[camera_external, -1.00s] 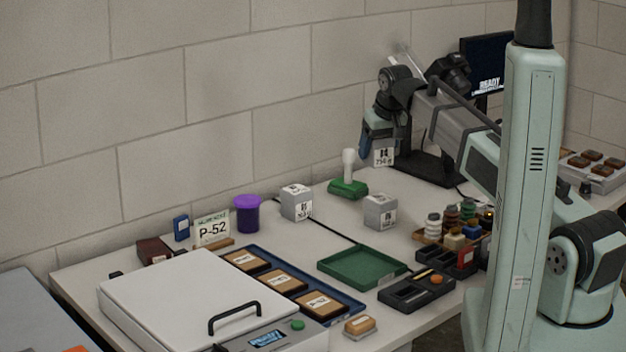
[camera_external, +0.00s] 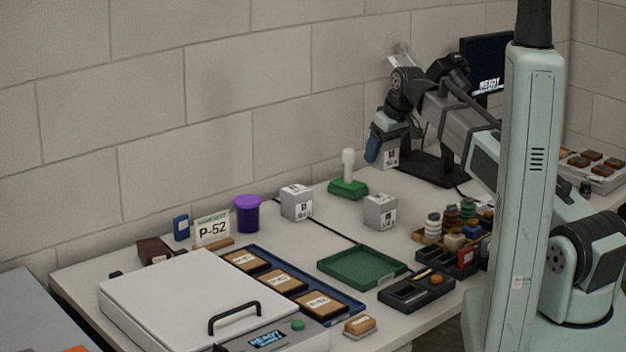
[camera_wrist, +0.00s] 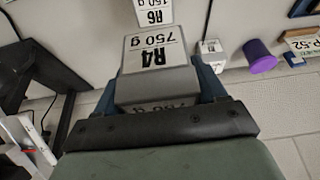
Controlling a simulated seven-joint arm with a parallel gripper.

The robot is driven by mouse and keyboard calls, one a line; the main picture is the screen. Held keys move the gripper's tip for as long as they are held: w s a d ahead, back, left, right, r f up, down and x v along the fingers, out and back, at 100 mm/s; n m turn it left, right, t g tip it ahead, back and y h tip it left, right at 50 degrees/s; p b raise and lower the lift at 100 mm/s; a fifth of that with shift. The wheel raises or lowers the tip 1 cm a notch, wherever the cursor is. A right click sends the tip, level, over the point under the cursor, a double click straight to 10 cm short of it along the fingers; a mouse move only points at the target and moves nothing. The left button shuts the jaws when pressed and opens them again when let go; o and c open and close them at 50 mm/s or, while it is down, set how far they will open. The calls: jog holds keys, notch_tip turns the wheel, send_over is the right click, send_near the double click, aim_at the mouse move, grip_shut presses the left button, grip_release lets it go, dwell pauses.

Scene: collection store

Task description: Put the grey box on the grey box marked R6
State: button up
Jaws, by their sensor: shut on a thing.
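My gripper (camera_external: 383,146) is shut on a grey box marked R4, 750 g (camera_wrist: 156,55), seen between its fingers in the wrist view. In the external view this held box (camera_external: 390,156) hangs in the air above the back of the table. The grey box marked R6 (camera_wrist: 152,12) shows at the top edge of the wrist view, partly cut off, beyond the held box and apart from it. It appears to be the right-hand box (camera_external: 380,212) standing on the table in the external view, where its mark is too small to read.
Another grey box (camera_external: 297,204) stands to its left, near a purple cup (camera_external: 247,214). A green-based stamp with a white handle (camera_external: 348,187) stands behind. A green tray (camera_external: 362,267) and a rack of small bottles (camera_external: 428,237) are in front and to the right.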

aim_at(391, 156)
jog(key=shift+f, duration=4.15)
jog(key=o, duration=1.7)
jog(key=shift+f, duration=0.15)
jog(key=v, duration=1.2)
